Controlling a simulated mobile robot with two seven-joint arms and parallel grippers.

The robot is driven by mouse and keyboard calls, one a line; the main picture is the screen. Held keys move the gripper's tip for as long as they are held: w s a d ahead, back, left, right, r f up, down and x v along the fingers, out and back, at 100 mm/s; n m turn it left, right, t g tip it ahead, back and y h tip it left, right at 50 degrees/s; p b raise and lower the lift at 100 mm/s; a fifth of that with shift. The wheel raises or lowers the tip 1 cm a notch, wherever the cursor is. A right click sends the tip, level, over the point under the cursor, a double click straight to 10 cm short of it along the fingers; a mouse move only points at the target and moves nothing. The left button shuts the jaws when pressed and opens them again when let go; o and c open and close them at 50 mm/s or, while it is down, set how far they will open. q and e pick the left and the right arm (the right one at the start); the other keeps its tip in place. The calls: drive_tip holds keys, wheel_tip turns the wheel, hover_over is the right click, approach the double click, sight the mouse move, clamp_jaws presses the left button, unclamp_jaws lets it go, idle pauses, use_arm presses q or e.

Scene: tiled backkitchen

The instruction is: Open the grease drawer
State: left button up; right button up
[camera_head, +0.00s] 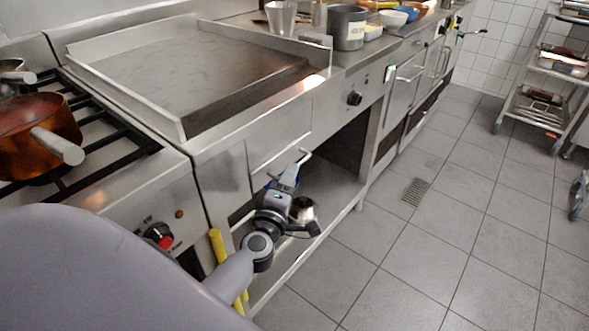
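The grease drawer (278,140) is the flat steel front below the griddle, in the middle left of the head view. It looks about flush with the panels beside it. My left gripper (297,163) is at the lower right part of this front, where a pale bar like a handle shows. Its fingers are small and overlap the bar, so I cannot tell whether they are shut on it. My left arm comes in from the lower left and hides part of the cabinet below. My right gripper is not in view.
The griddle (200,65) is above the drawer, with a knob (354,98) to the right. A copper pot (38,125) stands on the burners at left. An open lower shelf (335,190) holds a metal vessel (303,210).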

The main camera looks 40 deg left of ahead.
use_arm(q)
drive_tip(key=shift+x, duration=2.1)
clamp_jaws()
